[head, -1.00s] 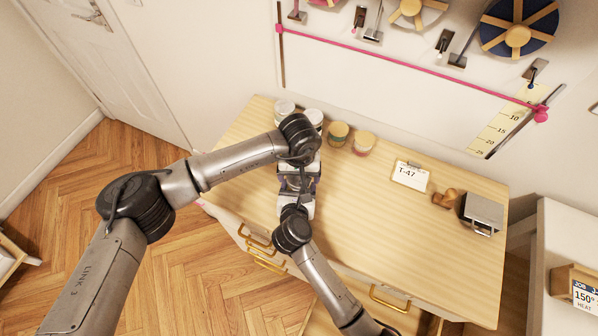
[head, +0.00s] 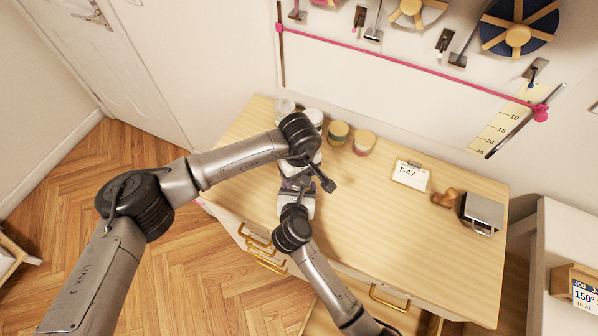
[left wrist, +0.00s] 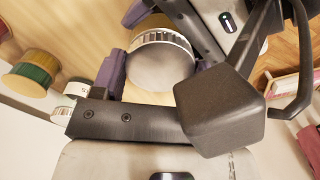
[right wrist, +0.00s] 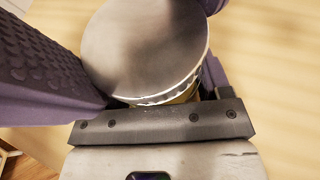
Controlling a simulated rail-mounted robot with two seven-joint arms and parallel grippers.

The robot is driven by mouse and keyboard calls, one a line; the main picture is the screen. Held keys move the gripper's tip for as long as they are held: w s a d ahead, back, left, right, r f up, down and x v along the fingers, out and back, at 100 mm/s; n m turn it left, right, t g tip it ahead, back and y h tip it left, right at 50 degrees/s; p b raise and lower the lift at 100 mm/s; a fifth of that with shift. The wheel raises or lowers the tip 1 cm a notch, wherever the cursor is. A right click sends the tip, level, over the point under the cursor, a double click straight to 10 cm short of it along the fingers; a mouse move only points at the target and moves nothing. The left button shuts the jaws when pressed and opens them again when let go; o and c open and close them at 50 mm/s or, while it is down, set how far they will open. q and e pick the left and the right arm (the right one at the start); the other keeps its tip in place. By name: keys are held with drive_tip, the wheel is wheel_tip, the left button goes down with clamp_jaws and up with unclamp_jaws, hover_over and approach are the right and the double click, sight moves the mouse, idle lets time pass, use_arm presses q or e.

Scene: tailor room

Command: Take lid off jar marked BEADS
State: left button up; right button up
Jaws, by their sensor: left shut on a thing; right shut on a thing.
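The jar (right wrist: 184,97) shows in the right wrist view as a sliver of amber body under a round grey metal lid (right wrist: 145,45) with a ribbed edge. My right gripper (right wrist: 150,62) is shut around the jar, its purple fingers on either side. In the left wrist view the same lid (left wrist: 160,66) sits between the purple fingers of my left gripper (left wrist: 161,60), which is shut on it. In the head view my left gripper (head: 303,163) is above my right gripper (head: 296,190), and the wrists hide the jar. No BEADS marking is readable.
White-lidded jars (head: 285,106) stand at the table's back left, beside a green spool (head: 338,133) and a reddish spool (head: 364,144). A T-47 card (head: 410,174), a wooden item (head: 445,199) and a metal box (head: 482,213) lie right. The middle of the wooden table (head: 385,235) is clear.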

drive_tip(key=shift+f, duration=0.15)
use_arm(q)
drive_tip(key=o, duration=1)
drive_tip(key=shift+r, duration=0.15)
drive_tip(key=shift+r, duration=2)
drive_tip(key=shift+c, duration=0.3)
wheel_tip(320, 180, up, 3)
drive_tip(key=shift+d+r+m, duration=0.1)
drive_tip(key=shift+r+m, duration=0.05)
drive_tip(key=shift+m, duration=0.75)
drive_tip(key=shift+f, duration=3.85)
drive_tip(key=shift+c, duration=0.2)
drive_tip(key=c, duration=0.9)
drive_tip(key=o, duration=1)
